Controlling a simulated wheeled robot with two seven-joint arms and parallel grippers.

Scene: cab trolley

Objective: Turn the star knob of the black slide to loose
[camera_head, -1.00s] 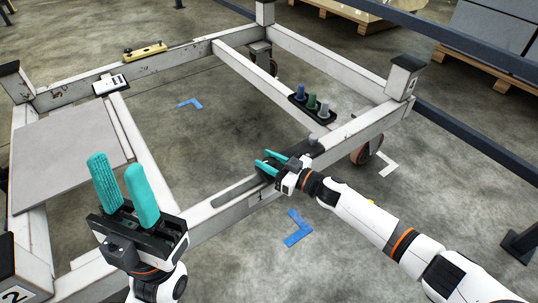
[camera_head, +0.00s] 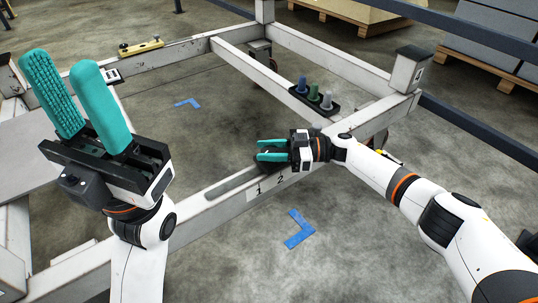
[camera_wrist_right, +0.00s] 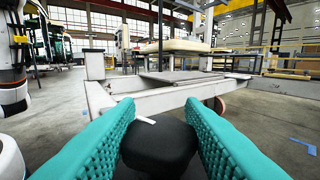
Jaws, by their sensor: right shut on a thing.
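My right gripper (camera_head: 260,150) is at the near beam of the frame, over the black slide (camera_head: 264,165). The gripper and its wrist cover most of the slide. In the right wrist view a dark, rounded block, the star knob (camera_wrist_right: 160,143), sits between the two teal fingers, and the gripper is shut on it. The knob's turned position cannot be read. Marks "1" and "2" (camera_head: 270,186) show on the beam's face below the slide. My left gripper (camera_head: 60,62) is open and empty, raised at the left with its fingers pointing up.
A slot (camera_head: 232,183) runs along the near beam (camera_head: 205,212), left of the slide. A black holder (camera_head: 315,103) with blue, green and grey pegs is on the crossbar behind my right gripper. A yellow level (camera_head: 141,47) lies on the far-left beam. Blue tape (camera_head: 299,230) marks the floor.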

